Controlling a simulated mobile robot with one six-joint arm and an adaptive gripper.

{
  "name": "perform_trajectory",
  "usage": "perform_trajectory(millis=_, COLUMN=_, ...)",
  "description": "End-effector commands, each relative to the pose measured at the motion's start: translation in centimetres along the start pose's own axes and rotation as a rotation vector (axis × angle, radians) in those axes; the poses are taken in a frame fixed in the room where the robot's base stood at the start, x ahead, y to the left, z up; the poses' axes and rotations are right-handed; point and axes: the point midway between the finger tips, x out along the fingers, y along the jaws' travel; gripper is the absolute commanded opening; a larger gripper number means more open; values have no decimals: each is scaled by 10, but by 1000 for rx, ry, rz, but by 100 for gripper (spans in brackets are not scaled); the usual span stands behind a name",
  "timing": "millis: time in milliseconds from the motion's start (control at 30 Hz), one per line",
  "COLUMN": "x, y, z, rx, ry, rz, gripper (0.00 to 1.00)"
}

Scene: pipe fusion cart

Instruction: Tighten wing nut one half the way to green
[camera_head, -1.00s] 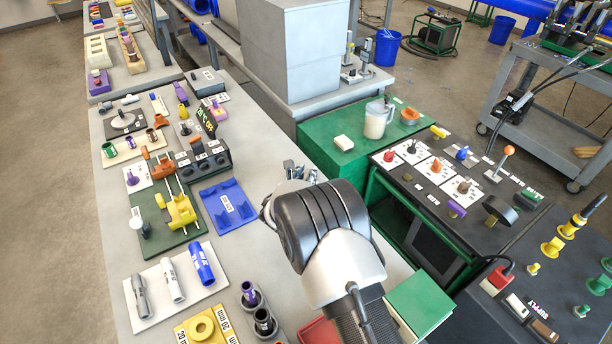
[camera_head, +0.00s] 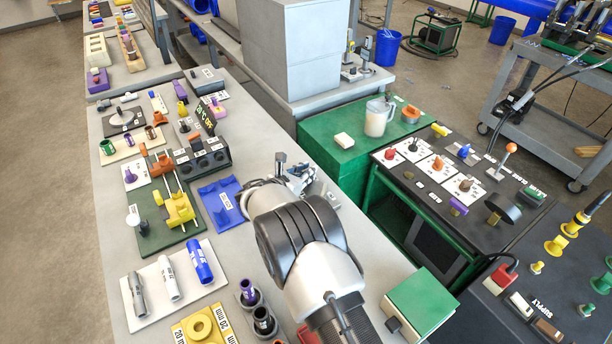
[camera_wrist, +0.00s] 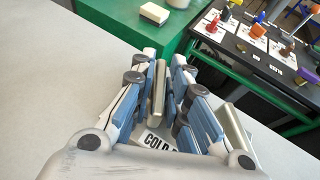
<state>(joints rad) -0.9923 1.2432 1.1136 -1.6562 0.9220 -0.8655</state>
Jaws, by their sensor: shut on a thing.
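My gripper (camera_wrist: 168,75) is shut on a flat beige-grey metal bar (camera_wrist: 158,92), which stands between its blue-grey finger pads. A white label reading "COLD R" (camera_wrist: 158,141) shows below the bar, partly covered by the fingers. In the head view my gripper (camera_head: 298,178) is over the right edge of the grey bench, partly hidden by my wrist. A small grey post (camera_head: 280,163) shows beside it. I cannot tell which part is wing nut one, and no green mark shows clearly at the gripper.
A blue tray (camera_head: 222,214) lies left of my wrist. A yellow clamp (camera_head: 180,208) stands on a green board further left. The green cabinet (camera_head: 345,160) stands beyond the gripper, and a black panel with knobs (camera_head: 450,185) is to the right. Bare bench (camera_wrist: 50,90) lies left of the fingers.

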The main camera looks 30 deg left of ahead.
Motion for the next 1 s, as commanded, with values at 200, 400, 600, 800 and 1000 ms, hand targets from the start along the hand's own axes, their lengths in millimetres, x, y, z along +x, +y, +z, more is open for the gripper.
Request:
perform_trajectory(millis=200, x=1, y=1, z=1, rx=49, ry=-4, rz=-106, gripper=0)
perform_trajectory(millis=400, x=-1, y=0, z=2, rx=54, ry=2, rz=-126, gripper=0)
perform_trajectory(millis=600, x=-1, y=0, z=2, rx=53, ry=2, rz=-125, gripper=15)
perform_trajectory(millis=800, x=-1, y=0, z=1, rx=52, ry=3, rz=-124, gripper=29)
perform_trajectory(millis=1000, x=-1, y=0, z=0, rx=52, ry=3, rz=-124, gripper=30)
